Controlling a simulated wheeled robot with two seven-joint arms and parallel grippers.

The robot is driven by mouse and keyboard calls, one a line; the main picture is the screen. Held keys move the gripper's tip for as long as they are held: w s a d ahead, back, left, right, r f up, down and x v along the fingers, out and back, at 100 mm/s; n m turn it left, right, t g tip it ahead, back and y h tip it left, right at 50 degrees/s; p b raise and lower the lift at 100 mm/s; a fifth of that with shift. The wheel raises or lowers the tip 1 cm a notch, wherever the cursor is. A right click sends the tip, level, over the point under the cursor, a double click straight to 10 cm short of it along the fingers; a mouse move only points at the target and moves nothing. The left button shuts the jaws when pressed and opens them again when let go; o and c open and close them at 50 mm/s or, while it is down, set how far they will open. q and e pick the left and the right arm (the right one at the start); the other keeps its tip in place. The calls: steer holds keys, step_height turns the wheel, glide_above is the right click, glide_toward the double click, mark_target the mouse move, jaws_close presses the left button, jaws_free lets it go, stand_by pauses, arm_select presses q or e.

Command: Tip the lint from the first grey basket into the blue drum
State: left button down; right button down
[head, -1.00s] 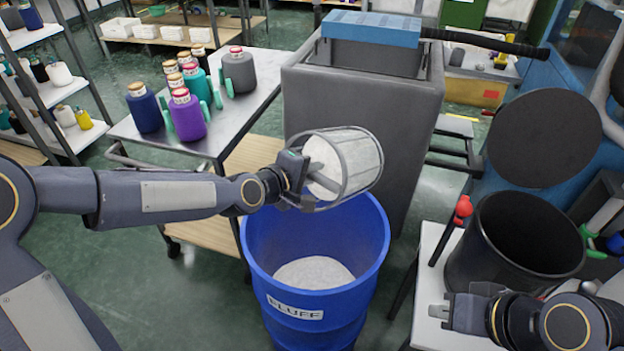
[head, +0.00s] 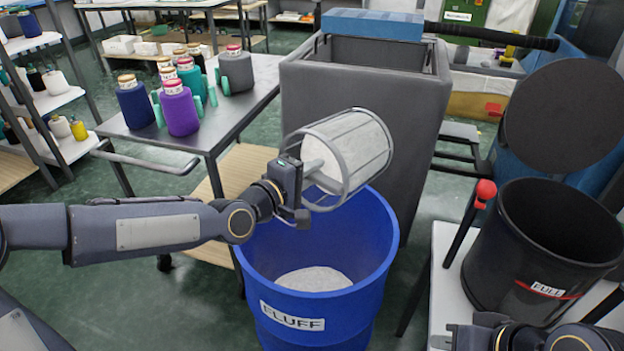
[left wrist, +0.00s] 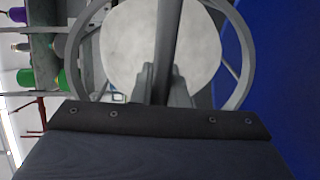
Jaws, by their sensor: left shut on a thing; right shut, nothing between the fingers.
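My left gripper (head: 296,195) is shut on the grey basket (head: 371,178), a cage of rings and bars filled with white lint (head: 352,142). The basket lies on its side, tilted up to the right, above the rim of the blue drum (head: 290,308). In the left wrist view the fingers (left wrist: 165,85) grip a grey bar across the basket's ring, with the pale round lint (left wrist: 125,45) behind it. The drum, labelled FLUFF, has a pale layer of lint (head: 314,279) at its bottom. My right gripper (head: 447,338) is shut and empty at the bottom edge, partly cut off.
A black bin (head: 540,245) with a FULL label stands on a white table at right, beside a red-tipped lever (head: 485,190). A big grey bin (head: 425,110) stands behind the drum. A metal cart (head: 215,130) with several yarn cones is at left.

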arm_select(q)
steer(key=shift+f+t+h+b, duration=1.45)
steer(key=shift+t+b, duration=0.45)
steer(key=shift+b, duration=5.6)
steer(key=shift+h+b, duration=0.45)
steer(key=shift+b, duration=0.5)
steer(key=shift+r+t, duration=0.2)
steer(key=shift+t, duration=0.2)
